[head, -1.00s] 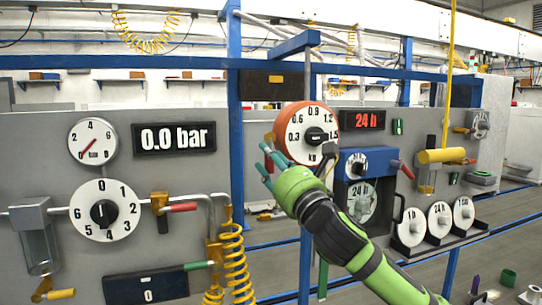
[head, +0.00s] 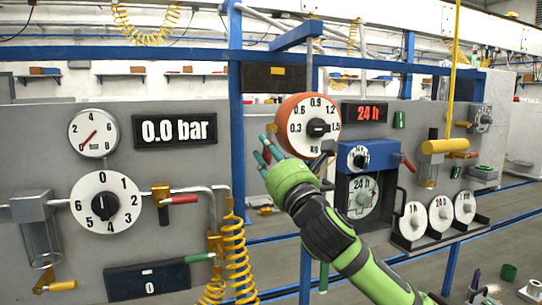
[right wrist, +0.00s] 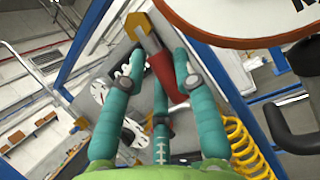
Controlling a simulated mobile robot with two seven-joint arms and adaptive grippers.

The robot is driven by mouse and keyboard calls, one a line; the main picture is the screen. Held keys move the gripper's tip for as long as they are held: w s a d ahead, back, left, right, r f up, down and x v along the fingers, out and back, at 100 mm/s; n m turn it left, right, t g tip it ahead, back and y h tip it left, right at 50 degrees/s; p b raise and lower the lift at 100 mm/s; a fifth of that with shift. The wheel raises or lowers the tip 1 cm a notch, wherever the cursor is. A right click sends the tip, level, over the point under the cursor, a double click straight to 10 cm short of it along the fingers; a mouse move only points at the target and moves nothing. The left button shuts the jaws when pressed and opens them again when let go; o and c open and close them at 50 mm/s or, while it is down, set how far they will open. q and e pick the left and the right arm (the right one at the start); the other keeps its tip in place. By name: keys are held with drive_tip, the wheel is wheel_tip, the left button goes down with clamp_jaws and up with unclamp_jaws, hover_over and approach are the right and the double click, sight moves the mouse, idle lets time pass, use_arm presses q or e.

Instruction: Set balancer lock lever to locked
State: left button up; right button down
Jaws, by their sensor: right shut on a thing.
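The balancer (head: 308,112) is a round orange housing with a white kg dial, hung from the blue frame; its rim also shows at the top right of the right wrist view (right wrist: 250,42). A red lever (right wrist: 165,75) with a brass hex hub shows between my right gripper's fingers in the right wrist view, just left of the balancer rim. My right gripper (head: 265,150) is shut on this lever, its teal fingers at the balancer's lower left edge. In the head view the fingers largely hide the lever. My left gripper is out of view.
A blue unit (head: 380,152) with dials and a red-handled lever stands close to the right of the balancer. A yellow coiled hose (head: 234,255) hangs at the left. A grey panel (head: 30,125) carries gauges and valves. A black curved part (right wrist: 290,125) sits below the balancer.

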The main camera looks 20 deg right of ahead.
drive_tip(key=a+r+m+g+h+p, duration=0.1)
drive_tip(key=m+h, duration=0.4)
drive_tip(key=m, duration=0.6)
drive_tip(key=a+r+m+g+h+p, duration=0.1)
drive_tip(key=a+r+m+g+h, duration=0.1)
drive_tip(key=m, duration=0.9)
drive_tip(key=shift+a+r+m+g+h, duration=0.45)
drive_tip(key=shift+r+h, duration=0.55)
drive_tip(key=shift+h, duration=0.9)
drive_tip(key=shift+s+d, duration=0.1)
drive_tip(key=shift+d, duration=0.05)
drive_tip(key=c, duration=1.2)
unclamp_jaws()
